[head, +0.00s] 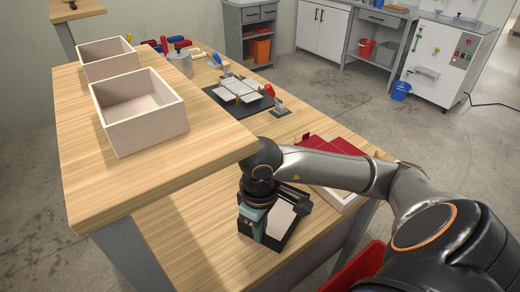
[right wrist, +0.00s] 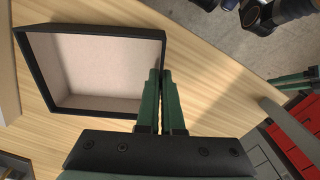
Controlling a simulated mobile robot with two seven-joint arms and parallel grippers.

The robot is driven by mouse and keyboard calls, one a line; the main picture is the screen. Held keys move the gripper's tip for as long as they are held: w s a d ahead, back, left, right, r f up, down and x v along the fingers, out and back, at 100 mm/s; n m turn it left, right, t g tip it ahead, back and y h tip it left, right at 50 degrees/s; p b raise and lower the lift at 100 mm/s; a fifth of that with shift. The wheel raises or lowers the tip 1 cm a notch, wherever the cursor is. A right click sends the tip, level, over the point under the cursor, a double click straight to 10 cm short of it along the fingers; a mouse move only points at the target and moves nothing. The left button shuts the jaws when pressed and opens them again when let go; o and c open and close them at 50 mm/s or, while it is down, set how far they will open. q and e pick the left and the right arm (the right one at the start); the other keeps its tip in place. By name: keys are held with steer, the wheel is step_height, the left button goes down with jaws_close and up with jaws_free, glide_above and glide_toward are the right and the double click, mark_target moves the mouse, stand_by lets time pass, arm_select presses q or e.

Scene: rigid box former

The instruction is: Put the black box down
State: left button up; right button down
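The black box (head: 290,232), open-topped with a pale lining, is at the near edge of the wooden bench in the head view. It fills the upper left of the right wrist view (right wrist: 92,112). My right gripper (head: 258,217) is at its left side in the head view. In the right wrist view, its green fingers (right wrist: 160,82) are close together at the box's right wall, one on each side of it. Whether the box's base touches the bench is unclear. Green bars at the right edge of the right wrist view may be my left gripper; its state is unclear.
Two pale open boxes (head: 140,112) stand on the raised wooden shelf (head: 95,180) at left. A red-and-white box (head: 335,172) lies behind my right forearm. A dark mat (head: 232,104) with pale panels and tools lies farther back. Bare bench (head: 185,230) shows left of the black box.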

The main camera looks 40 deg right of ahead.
steer(key=shift+f, duration=0.1)
steer(key=c, duration=1.5)
jaws_free()
steer(key=shift+f, duration=0.15)
steer(key=o, duration=0.4)
steer(key=shift+r, duration=0.25)
step_height(320, 180, up, 12)
steer(key=shift+f+p, duration=0.1)
steer(key=shift+p, duration=0.75)
